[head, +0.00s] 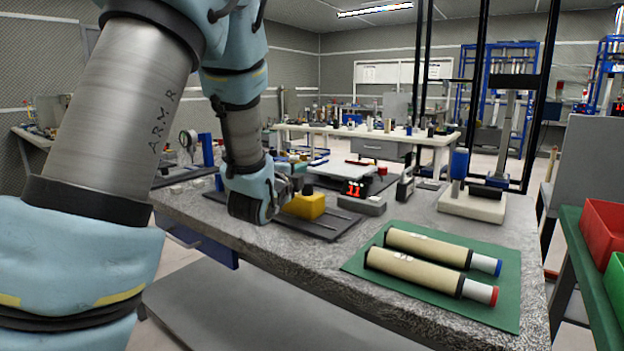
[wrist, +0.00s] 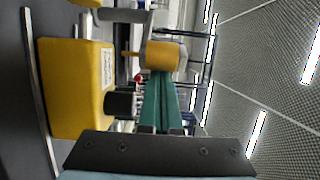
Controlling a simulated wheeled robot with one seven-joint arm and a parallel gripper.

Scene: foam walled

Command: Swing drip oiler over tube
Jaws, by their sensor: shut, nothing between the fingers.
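A brass-yellow cylinder with a thin stem, which looks like the drip oiler (wrist: 162,56), shows in the wrist view just beyond my fingers. My gripper (wrist: 163,82) is shut and empty, its green fingers pointing at this cylinder; I cannot tell whether they touch. In the head view my gripper is mostly hidden behind my wrist, near the yellow block. A grey rounded part (wrist: 142,16), possibly the tube, lies past the cylinder in the wrist view. Two beige tubes, one blue-ended (head: 428,247) and one red-ended (head: 414,268), lie side by side on a green mat (head: 365,262).
A yellow block (head: 303,207) with a black knob (wrist: 120,104) stands on a dark plate close to my gripper. A small box with a red display (head: 356,190) is to its right. A stand with a pale base (head: 472,206) is behind the mat. The stone front edge is bare.

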